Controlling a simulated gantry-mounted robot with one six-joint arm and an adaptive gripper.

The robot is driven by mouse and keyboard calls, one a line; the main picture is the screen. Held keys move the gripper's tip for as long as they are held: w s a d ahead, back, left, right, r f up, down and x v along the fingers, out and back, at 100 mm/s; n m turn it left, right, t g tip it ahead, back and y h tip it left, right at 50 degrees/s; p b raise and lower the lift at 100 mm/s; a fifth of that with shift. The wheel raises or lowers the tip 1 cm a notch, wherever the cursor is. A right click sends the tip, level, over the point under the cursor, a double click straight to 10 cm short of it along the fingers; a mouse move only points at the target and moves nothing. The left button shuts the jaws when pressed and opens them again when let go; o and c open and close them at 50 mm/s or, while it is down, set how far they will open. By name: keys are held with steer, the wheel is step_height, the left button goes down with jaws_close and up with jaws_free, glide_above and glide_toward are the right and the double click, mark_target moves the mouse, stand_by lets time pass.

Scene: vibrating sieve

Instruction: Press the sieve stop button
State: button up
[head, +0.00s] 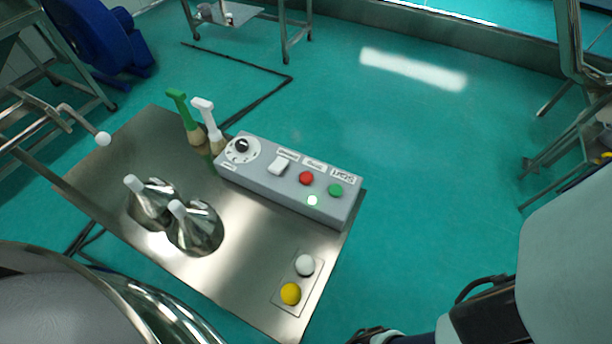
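A grey control box (262,192) stands on a steel table at the centre of the head view. A small pale light (313,200) glows just in front of the red and green buttons. A black dial (242,145) is at the box's left end. The labels are too small to read. Parts of my arm show at the lower right, apart from the box. My gripper cannot be made out there.
The steel table (250,262) also holds two shiny funnel-like vessels (198,228), a green-handled tool (182,108), a white-handled tool (206,115), and a plate with white (305,265) and yellow (290,293) knobs. A large round metal vessel (130,295) fills the lower left. Open floor lies right of the table.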

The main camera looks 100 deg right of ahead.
jaws_close()
stand_by(1.4)
